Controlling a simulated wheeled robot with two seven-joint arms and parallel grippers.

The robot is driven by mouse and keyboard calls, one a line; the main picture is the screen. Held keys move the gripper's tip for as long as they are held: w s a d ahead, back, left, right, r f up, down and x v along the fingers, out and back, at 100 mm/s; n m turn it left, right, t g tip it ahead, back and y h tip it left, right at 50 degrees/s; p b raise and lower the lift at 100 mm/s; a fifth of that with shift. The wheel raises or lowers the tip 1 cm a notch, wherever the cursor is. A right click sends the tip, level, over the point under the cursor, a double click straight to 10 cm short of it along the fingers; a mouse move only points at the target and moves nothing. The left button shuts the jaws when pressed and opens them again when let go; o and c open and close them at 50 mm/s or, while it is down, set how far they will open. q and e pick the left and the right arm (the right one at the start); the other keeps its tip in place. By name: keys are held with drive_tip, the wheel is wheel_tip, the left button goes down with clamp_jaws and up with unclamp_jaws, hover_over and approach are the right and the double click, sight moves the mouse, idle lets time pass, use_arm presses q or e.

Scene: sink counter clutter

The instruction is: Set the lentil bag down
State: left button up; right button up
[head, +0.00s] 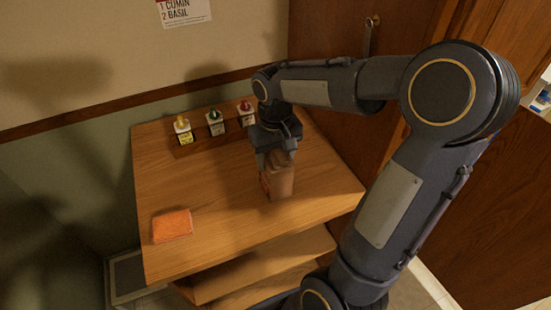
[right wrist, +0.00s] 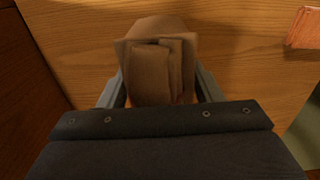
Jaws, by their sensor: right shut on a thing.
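The lentil bag appears to be the brown paper bag (head: 279,179) in my right gripper (head: 273,152), over the right part of the wooden table top (head: 205,185). The gripper is shut on its upper part from above. In the right wrist view the folded top of the bag (right wrist: 158,70) sits between the two fingers (right wrist: 158,92). The bag looks upright. An orange patch shows on its left side. I cannot tell whether its base touches the wood. My left gripper is not in view.
An orange cloth or sponge (head: 172,225) lies at the front left of the table. Three small bottles with yellow (head: 183,131), green (head: 215,122) and red (head: 246,114) tops stand along the back. The middle of the table is clear. A wooden door or cabinet (head: 330,40) stands behind.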

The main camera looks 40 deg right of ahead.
drive_tip(key=shift+f, duration=0.6)
drive_tip(key=shift+f, duration=0.2)
drive_tip(key=o, duration=1.3)
drive_tip(key=shift+o, duration=0.2)
